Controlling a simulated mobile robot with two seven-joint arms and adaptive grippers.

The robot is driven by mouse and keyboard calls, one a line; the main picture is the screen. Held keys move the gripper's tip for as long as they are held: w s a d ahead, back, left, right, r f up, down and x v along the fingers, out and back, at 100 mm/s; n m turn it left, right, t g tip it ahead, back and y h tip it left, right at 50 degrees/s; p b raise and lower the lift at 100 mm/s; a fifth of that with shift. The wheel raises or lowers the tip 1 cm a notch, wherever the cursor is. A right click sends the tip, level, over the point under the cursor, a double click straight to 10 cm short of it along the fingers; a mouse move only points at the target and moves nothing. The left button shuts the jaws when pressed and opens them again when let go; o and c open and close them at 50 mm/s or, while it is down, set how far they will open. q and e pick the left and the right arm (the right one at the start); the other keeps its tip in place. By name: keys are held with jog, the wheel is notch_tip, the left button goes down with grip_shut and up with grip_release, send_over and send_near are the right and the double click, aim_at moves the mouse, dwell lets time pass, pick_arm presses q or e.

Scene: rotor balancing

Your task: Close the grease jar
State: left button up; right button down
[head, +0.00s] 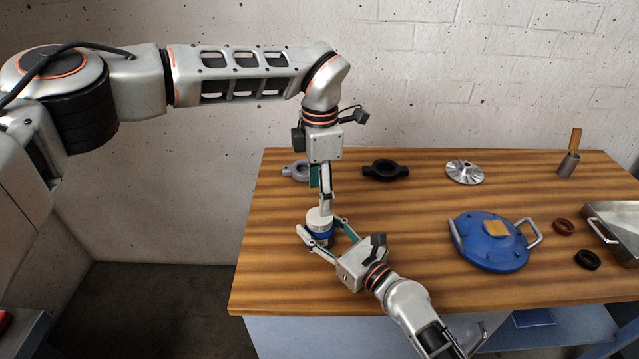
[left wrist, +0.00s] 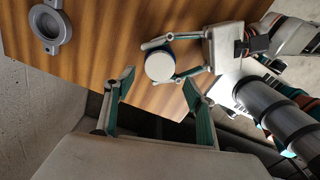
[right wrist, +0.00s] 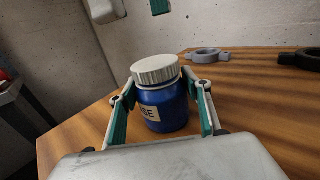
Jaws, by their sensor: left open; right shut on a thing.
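The grease jar (head: 322,239) is blue and stands upright near the table's left end; its label shows in the right wrist view (right wrist: 168,112). The white ribbed lid (right wrist: 156,69) sits on top of the jar; I cannot tell how tightly it is screwed. The lid also shows from above in the left wrist view (left wrist: 159,67). My right gripper (right wrist: 160,78) is shut on the jar's body, one finger on each side below the lid. My left gripper (head: 325,203) is open and points down above the lid, with nothing between its fingers (left wrist: 158,80).
A grey ring housing (head: 296,171), a black ring housing (head: 385,170) and a silver impeller (head: 464,173) lie along the back. A blue handled disc (head: 480,247), two small rings (head: 564,227) (head: 587,260), a metal tray (head: 612,218) and a cup (head: 568,166) are at the right.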

aim_at(319, 231)
pick_arm(q)
jog(key=n, duration=0.7)
jog(key=shift+r, duration=0.25)
jog(key=n, duration=0.7)
jog(key=shift+r, duration=0.2)
jog(key=n, duration=0.7)
jog(key=shift+r+n, duration=0.25)
jog(key=shift+n, duration=0.05)
jog(key=n, duration=0.7)
jog(key=shift+r, duration=0.2)
jog(key=shift+f, duration=4)
